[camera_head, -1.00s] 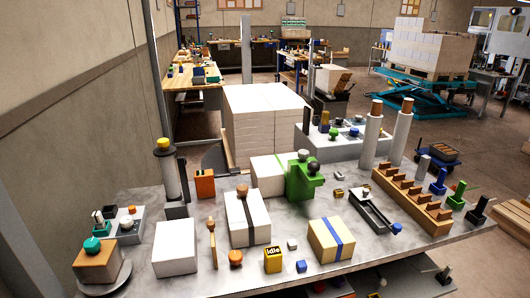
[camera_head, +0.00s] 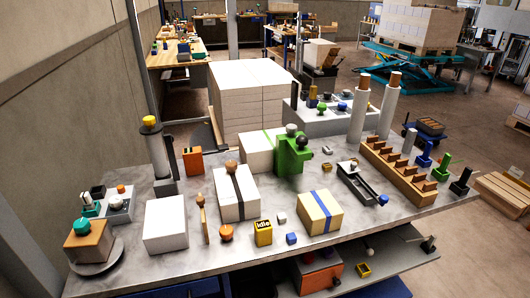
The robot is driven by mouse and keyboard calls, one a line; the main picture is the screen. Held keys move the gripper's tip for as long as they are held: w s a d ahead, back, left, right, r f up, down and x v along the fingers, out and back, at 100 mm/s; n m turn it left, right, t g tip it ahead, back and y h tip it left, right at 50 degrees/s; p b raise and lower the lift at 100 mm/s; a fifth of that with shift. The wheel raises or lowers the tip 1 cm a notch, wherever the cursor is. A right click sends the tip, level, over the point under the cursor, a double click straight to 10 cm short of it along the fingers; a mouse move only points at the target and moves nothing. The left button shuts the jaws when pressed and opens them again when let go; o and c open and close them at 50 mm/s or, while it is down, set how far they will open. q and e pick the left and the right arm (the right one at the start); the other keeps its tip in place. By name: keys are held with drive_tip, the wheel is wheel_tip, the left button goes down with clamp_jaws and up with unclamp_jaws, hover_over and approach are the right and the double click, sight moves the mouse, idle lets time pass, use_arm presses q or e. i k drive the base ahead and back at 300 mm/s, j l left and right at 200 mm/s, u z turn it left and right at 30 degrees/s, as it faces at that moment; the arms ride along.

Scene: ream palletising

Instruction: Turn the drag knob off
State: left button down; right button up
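Neither gripper is in view. Several knobs show, and I cannot tell which is the drag knob. A green block (camera_head: 293,157) at mid-table carries a grey and a black round knob. An orange unit (camera_head: 193,162) stands to its left. A loose-looking orange knob (camera_head: 226,233) is near the front edge. A teal knob (camera_head: 82,226) tops a brown box (camera_head: 88,244) at the left front. A small control box (camera_head: 118,207) with black, orange and green parts is behind it. A grey panel (camera_head: 312,127) at the back carries blue, green and dark knobs. Knob settings are too small to read.
The grey table (camera_head: 273,202) also holds white reams (camera_head: 166,225), a blue-banded pack (camera_head: 319,212), a yellow "Idle" block (camera_head: 263,233), a wooden slotted rack (camera_head: 405,172) and two grey posts (camera_head: 358,112). An orange box (camera_head: 312,279) sits below. A paper stack (camera_head: 252,100) stands behind.

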sight(115, 202)
drive_tip(key=u, duration=1.25)
